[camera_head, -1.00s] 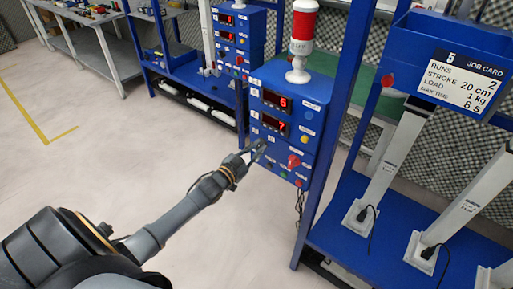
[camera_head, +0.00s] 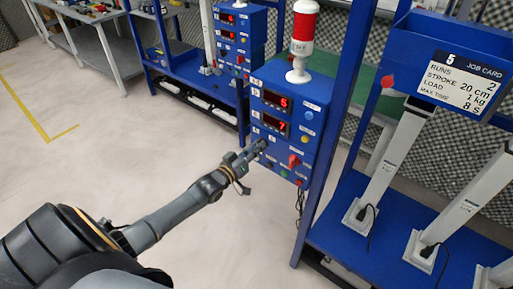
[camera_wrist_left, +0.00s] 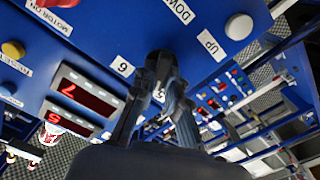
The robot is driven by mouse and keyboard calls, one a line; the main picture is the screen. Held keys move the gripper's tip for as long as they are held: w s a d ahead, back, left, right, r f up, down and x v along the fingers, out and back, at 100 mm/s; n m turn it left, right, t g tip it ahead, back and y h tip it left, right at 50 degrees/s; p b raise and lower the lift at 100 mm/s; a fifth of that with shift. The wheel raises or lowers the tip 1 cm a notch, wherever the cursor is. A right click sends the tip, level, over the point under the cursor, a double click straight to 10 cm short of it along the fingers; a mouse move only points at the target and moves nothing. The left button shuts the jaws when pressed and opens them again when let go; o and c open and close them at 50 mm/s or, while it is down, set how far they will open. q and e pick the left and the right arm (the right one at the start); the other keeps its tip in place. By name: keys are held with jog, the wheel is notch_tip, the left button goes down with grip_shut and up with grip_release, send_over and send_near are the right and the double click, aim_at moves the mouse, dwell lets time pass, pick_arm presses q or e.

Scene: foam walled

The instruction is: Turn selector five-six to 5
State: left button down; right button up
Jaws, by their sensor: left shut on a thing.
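The blue control box (camera_head: 290,125) stands on the bench side, with two red-lit displays (camera_head: 276,103) on its face. My left gripper (camera_head: 259,147) reaches its left side. In the left wrist view the gripper (camera_wrist_left: 163,75) is shut on the dark selector knob (camera_wrist_left: 160,60). The fingers hide most of the knob, so I cannot tell where it points. A label "6" (camera_wrist_left: 122,66) shows beside it; the "5" label is mostly hidden by a finger. My right gripper is not in view.
A red switch (camera_head: 293,161) sits right of the gripper on the box. A red and white beacon (camera_head: 302,40) stands on top. A blue rack post (camera_head: 335,130) is close on the right. Open floor lies left.

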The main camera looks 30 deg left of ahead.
pick_arm(q)
jog(key=shift+f+n, duration=0.1)
jog(key=shift+n, duration=0.4)
jog(key=c, duration=1.4)
grip_release()
jog(key=shift+o, duration=0.2)
jog(key=s+a, duration=0.1)
jog(key=s, duration=1.1)
